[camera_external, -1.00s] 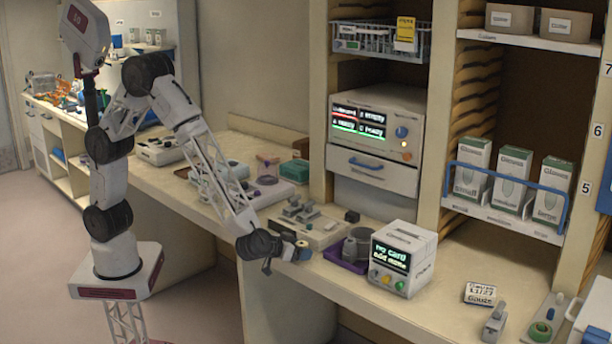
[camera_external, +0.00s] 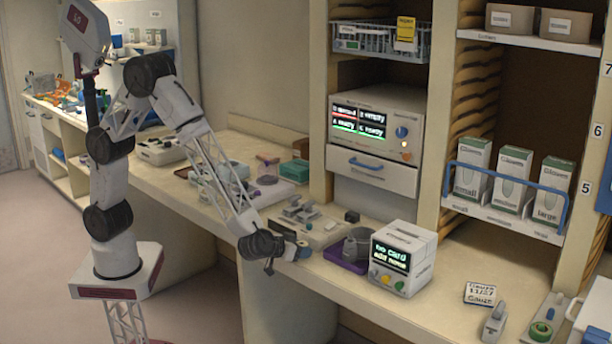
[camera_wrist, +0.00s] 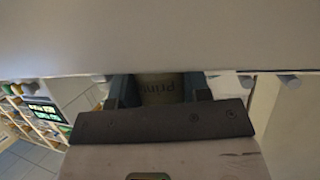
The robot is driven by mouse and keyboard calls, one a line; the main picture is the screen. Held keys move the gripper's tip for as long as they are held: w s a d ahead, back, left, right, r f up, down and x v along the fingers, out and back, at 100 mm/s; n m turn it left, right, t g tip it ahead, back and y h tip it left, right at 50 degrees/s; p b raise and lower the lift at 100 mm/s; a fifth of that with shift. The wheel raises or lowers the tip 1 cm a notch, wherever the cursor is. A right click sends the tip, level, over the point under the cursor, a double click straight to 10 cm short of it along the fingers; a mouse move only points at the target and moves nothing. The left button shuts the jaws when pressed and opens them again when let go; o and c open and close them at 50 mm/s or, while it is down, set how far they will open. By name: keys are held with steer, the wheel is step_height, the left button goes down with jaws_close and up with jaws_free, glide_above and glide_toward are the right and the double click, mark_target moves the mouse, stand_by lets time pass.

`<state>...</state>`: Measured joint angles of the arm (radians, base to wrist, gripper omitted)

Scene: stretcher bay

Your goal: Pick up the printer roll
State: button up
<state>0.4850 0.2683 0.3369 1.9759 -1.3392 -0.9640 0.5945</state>
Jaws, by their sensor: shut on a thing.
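The printer roll (camera_wrist: 160,92) shows in the wrist view as a short olive-beige cylinder with dark lettering, partly cut off by my gripper's dark mount. My gripper (camera_wrist: 160,84) has one blue-grey finger on each side of it and is shut on it. In the external view, my gripper (camera_external: 300,252) is low at the counter's front edge, left of the purple tray. The roll is mostly hidden there by the fingers and wrist. I cannot tell whether it still touches the counter.
A purple tray (camera_external: 336,260) with a grey cup (camera_external: 357,246) sits just right of my gripper. A white box with a lit screen (camera_external: 403,260) stands beyond it. A grey device (camera_external: 301,222) lies behind my gripper. The counter further right has bare room (camera_external: 440,298).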

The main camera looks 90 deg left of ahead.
steer(key=shift+c, duration=0.4)
steer(key=shift+r, duration=0.15)
steer(key=shift+r, duration=1.5)
steer(key=shift+s+r, duration=0.2)
steer(key=shift+s, duration=0.1)
steer(key=s+a, duration=0.2)
steer(key=s, duration=0.5)
steer(key=s+a+r, duration=0.1)
steer(key=s+a, duration=0.1)
steer(key=s, duration=0.5)
steer(key=shift+s+a+r, duration=0.15)
steer(key=shift+s+a, duration=0.2)
steer(key=shift+s, duration=0.05)
